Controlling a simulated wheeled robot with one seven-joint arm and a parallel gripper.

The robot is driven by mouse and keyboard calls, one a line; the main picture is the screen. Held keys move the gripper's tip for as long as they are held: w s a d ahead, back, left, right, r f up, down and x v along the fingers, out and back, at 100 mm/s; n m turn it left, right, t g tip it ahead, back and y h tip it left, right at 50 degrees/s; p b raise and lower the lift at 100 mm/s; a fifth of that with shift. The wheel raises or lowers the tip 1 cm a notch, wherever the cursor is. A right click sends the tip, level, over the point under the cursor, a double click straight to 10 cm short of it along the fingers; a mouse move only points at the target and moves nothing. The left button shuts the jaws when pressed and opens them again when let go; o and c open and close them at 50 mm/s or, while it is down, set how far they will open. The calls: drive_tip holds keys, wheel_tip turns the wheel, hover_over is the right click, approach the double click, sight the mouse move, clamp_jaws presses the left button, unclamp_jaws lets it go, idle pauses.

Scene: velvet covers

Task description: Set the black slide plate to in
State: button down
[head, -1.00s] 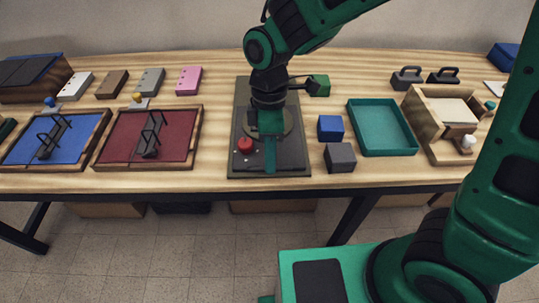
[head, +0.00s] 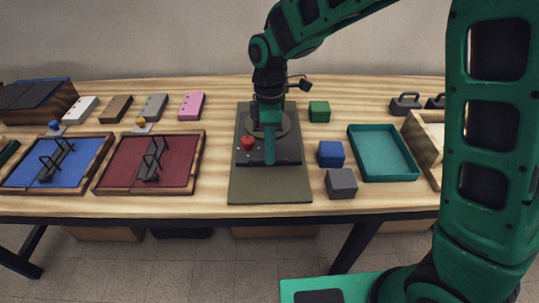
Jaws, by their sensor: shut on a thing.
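The black slide plate (head: 290,156) lies on a longer olive-grey base (head: 270,187). The plate sits toward the back, and a wide bare strip of base shows in front of it. A red knob (head: 247,143) stands at its front left, and a round tan disc (head: 288,124) shows behind. My gripper (head: 270,160) points down over the middle of the plate, right of the red knob. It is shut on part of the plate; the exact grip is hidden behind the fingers.
A green cube (head: 319,111), a blue cube (head: 331,154) and a grey cube (head: 340,184) stand right of the base. A teal tray (head: 382,178) is further right. A maroon framed panel (head: 120,175) and a blue framed panel (head: 25,177) lie left.

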drive_tip(key=c, duration=1.8)
unclamp_jaws()
drive_tip(key=shift+c, duration=0.2)
drive_tip(key=v, duration=1.1)
drive_tip(key=shift+d+f, duration=0.1)
